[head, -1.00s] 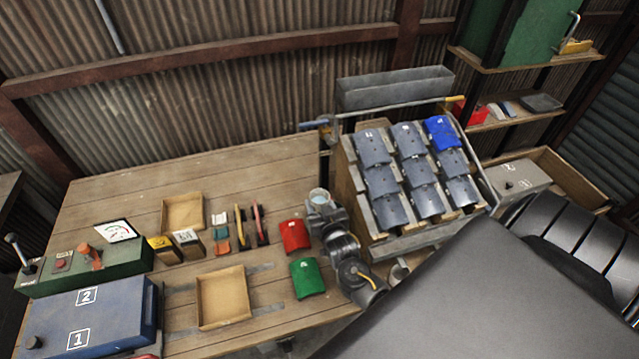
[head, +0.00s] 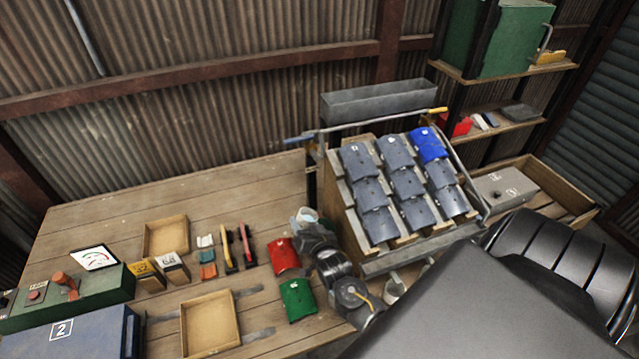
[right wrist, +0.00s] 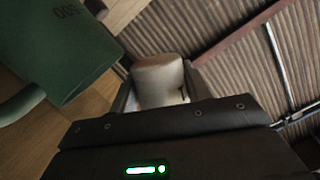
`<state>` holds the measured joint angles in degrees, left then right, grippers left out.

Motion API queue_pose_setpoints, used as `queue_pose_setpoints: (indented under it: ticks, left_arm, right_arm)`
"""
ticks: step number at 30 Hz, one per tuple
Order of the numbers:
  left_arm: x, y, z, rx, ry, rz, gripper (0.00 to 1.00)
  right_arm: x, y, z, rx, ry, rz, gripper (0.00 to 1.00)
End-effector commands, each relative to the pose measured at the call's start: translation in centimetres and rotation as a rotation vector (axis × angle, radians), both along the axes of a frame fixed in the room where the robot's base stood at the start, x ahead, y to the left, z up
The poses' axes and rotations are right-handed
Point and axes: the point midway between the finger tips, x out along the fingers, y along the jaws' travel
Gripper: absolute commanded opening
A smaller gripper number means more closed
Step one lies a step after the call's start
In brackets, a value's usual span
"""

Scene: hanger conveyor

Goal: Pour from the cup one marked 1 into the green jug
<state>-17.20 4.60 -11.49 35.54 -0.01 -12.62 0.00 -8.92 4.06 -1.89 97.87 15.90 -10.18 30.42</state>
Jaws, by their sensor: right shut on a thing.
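My right gripper (head: 306,222) is shut on a pale, whitish cup (head: 303,214), held over the table to the left of the tilted rack. In the right wrist view the cup (right wrist: 160,80) sits between the two fingers (right wrist: 160,100). No mark 1 shows on the side I see. The green jug (right wrist: 60,45) is large at the upper left of the right wrist view, with a 500 marking and a handle. It is beside the held cup, apart from it in the picture. My left gripper is not in view.
A red curved piece (head: 284,258) and a green curved piece (head: 298,300) lie left of my right arm. The rack (head: 372,258) holds several grey pieces and a blue one. Two wooden trays (head: 182,325) (head: 148,240) are on the table. The table's back left is clear.

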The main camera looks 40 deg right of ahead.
Motion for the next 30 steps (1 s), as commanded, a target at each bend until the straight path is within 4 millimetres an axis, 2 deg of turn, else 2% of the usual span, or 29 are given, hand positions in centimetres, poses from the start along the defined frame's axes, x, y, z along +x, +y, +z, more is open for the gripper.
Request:
queue_pose_setpoints:
  ticks: [8, 30]
  left_arm:
    - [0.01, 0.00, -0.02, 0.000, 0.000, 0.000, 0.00]
    - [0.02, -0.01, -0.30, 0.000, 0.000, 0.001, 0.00]
  right_arm:
    - [0.01, 0.03, 0.01, 0.006, -0.003, 0.000, 0.23]
    - [0.15, 0.46, 0.37, 0.202, -0.071, 0.000, 0.23]
